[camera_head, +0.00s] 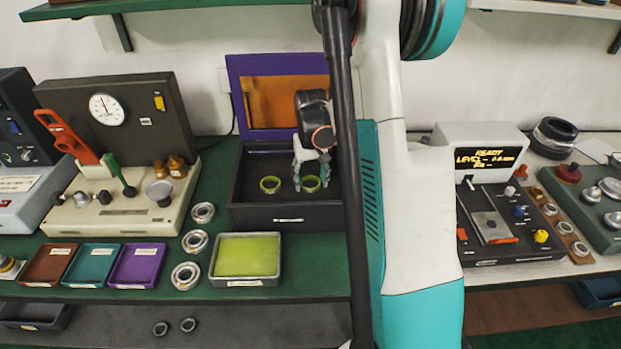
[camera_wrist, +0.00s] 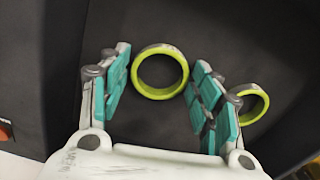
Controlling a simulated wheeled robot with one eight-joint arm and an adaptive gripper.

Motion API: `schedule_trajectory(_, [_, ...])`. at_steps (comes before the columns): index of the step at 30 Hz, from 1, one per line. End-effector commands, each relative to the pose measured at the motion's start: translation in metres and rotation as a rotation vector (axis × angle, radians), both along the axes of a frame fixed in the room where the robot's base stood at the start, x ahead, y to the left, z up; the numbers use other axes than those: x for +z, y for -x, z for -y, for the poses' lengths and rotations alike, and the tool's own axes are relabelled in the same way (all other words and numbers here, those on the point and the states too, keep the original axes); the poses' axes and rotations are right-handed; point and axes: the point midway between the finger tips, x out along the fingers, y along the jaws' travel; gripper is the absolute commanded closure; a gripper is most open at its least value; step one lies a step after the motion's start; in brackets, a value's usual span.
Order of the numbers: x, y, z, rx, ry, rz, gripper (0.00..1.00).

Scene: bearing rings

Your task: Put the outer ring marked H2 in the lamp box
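A dark open box (camera_head: 285,218) with a raised purple lid, orange inside, stands at the back of the green bench; I take it for the lamp box, but its label is too small to read. Two rings with yellow-green edges lie on its floor, a left ring (camera_head: 270,192) and a right ring (camera_head: 311,188). My gripper (camera_head: 312,180) is open inside the box at the right ring. In the wrist view a ring (camera_wrist: 160,94) lies between and slightly beyond the open fingers (camera_wrist: 160,75). Another ring (camera_wrist: 261,113) sits outside the right finger. No H2 marking is readable.
A tray with a yellow-green surface (camera_head: 247,257) stands in front of the box. Several silver bearings (camera_head: 195,241) lie to its left, beside brown, teal and purple trays (camera_head: 137,266). A beige gauge device (camera_head: 125,215) is farther left. The box walls stand close around my gripper.

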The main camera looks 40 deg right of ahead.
Motion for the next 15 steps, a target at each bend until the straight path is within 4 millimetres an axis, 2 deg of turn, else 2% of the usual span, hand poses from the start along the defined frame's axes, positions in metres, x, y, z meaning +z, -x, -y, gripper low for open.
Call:
schedule_trajectory(11, [0.001, 0.0, 0.0, 0.0, 0.0, 0.0, 0.3])
schedule_trajectory(15, [0.012, 0.0, 0.0, 0.0, 0.0, 0.0, 0.3])
